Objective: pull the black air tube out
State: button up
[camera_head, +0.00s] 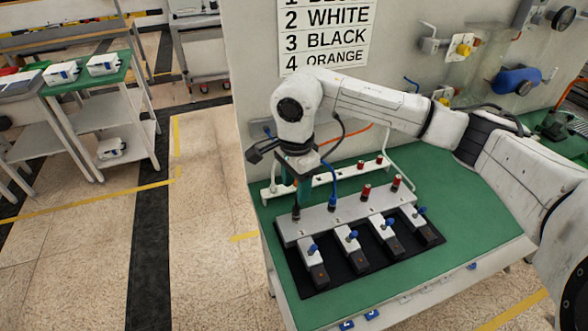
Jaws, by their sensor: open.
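A grey manifold block (350,215) stands on the green bench. A black fitting (296,211) stands upright at its left end. The black air tube itself is hard to make out there; my gripper hides the space above the fitting. A blue tube (331,182) rises from a blue fitting (332,202) just to the right. My gripper (300,186) points down, open, close above and beside the black fitting. Whether its fingers straddle or touch a tube cannot be told.
Red-topped fittings (365,192) stand right of the blue one. Several valves with blue levers (352,236) sit on a black base in front. A white rail (325,179) lies behind. A wall sign (326,38) lists colours. The green bench top (470,220) is clear at right.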

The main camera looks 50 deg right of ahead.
aim_at(296, 200)
jog(key=shift+f+p, duration=0.6)
jog(key=shift+f, duration=2.9)
grip_shut()
